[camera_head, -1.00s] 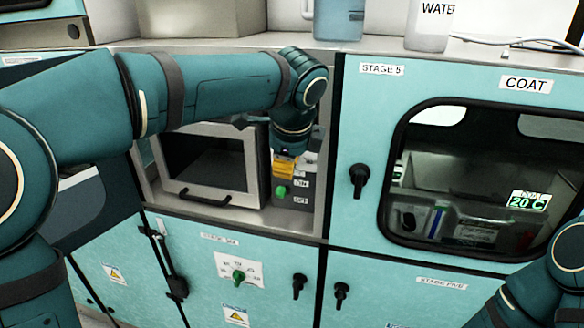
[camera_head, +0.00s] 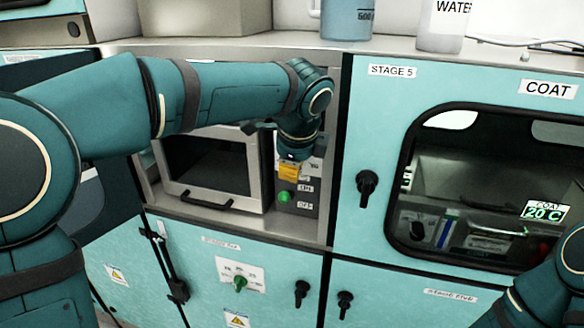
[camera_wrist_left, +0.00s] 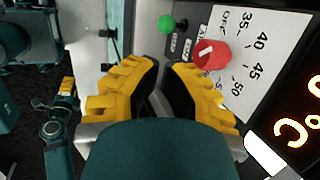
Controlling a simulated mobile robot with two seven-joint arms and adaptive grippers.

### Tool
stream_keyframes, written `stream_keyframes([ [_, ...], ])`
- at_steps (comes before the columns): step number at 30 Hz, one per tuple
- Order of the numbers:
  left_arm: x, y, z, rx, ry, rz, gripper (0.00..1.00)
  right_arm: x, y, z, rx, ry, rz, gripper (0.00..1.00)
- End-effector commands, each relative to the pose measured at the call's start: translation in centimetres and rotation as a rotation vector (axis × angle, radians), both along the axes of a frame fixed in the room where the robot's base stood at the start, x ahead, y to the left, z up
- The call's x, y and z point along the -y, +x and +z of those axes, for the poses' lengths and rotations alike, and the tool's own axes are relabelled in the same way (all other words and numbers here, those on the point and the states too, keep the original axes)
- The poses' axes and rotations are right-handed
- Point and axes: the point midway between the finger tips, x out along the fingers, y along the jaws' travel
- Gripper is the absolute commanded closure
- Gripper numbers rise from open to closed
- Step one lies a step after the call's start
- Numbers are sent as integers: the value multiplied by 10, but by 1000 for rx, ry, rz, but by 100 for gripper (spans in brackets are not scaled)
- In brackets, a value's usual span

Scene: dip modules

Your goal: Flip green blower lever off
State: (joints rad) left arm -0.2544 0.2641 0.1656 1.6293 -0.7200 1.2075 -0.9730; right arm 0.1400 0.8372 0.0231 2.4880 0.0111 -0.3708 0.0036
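The green lever (camera_head: 285,196) has a round green knob and sits on the grey panel right of the small oven door, beside labels reading ON and OFF. In the left wrist view the green knob (camera_wrist_left: 166,24) is ahead of the fingertips and apart from them. My left gripper (camera_head: 289,172) is just above the lever in the head view. In the left wrist view its yellow fingers (camera_wrist_left: 165,66) stand apart with a narrow, empty gap. My right gripper is out of view; only part of my right arm shows at lower right.
A red knob (camera_wrist_left: 211,54) on a white dial numbered up to 50 is close to the right finger. A lit orange display (camera_wrist_left: 300,120) is beside it. The oven door (camera_head: 208,165) is left of the lever. A black latch (camera_head: 367,186) is on the right cabinet.

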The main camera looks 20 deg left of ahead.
Motion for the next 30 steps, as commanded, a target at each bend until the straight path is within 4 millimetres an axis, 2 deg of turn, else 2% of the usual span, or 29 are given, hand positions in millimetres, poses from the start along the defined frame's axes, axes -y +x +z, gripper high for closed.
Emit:
stream_keyframes([
  [1, -3, 3, -12, -3, 1, 2, 100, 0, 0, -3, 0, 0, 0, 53],
  [9, -12, 21, -61, -4, 1, 1, 100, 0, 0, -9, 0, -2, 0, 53],
  [15, -17, 31, -87, -3, 0, 1, 100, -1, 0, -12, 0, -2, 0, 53],
  [21, -19, 36, -98, 0, -1, 1, 100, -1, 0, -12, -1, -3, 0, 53],
  [30, -19, 36, -99, 0, -1, 1, 100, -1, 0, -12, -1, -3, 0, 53],
])
